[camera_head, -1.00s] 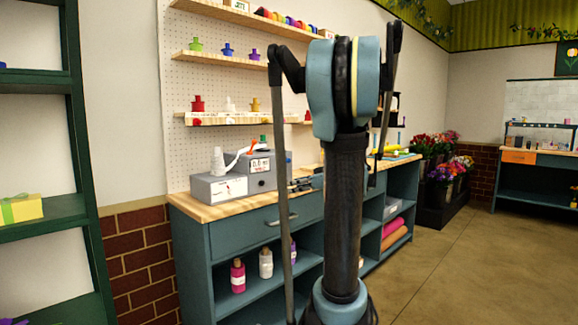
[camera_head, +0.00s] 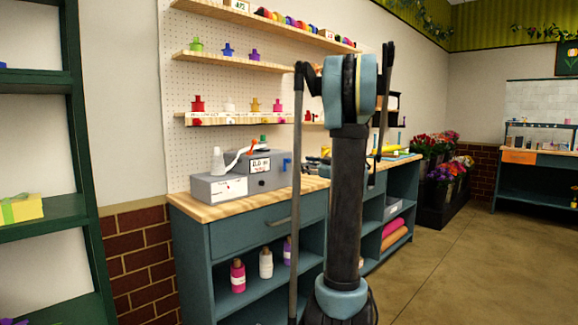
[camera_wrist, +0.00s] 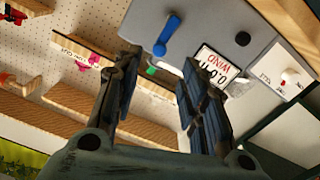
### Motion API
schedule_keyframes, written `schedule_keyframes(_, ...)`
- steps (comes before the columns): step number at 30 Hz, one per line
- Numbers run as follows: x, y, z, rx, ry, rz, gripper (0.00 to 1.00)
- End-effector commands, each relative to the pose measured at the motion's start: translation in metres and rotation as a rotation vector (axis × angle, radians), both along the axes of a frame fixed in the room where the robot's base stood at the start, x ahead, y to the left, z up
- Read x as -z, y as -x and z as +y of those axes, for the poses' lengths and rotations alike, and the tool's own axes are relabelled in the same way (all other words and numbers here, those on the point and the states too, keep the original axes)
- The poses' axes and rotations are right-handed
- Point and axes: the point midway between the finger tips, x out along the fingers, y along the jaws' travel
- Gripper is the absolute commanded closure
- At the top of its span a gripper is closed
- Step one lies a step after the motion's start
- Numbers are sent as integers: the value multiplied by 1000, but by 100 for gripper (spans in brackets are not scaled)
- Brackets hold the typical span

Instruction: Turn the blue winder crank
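The blue winder crank (camera_head: 286,162) shows on the front of the grey winder box (camera_head: 262,181), at its right side. The crank lies just beyond the fingertips, and no contact shows. In the head view my gripper is partly hidden behind my arm, right of the box.
A lower grey box (camera_head: 217,188) with a white label stands left of the winder, and a white ribbon runs between them. The wooden counter (camera_head: 204,211) carries both. Pegboard shelves (camera_head: 230,119) with coloured spools hang behind. Open floor (camera_head: 462,250) lies at the right.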

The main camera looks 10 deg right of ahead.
Motion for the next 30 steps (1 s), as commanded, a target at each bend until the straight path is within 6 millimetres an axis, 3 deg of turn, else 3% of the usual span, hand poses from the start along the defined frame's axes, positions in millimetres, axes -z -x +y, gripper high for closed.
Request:
schedule_keyframes(12,0,-60,44,-3,1,1,61)
schedule_keyframes(18,0,-80,59,-1,0,0,61)
schedule_keyframes(30,0,-90,65,0,0,0,61)
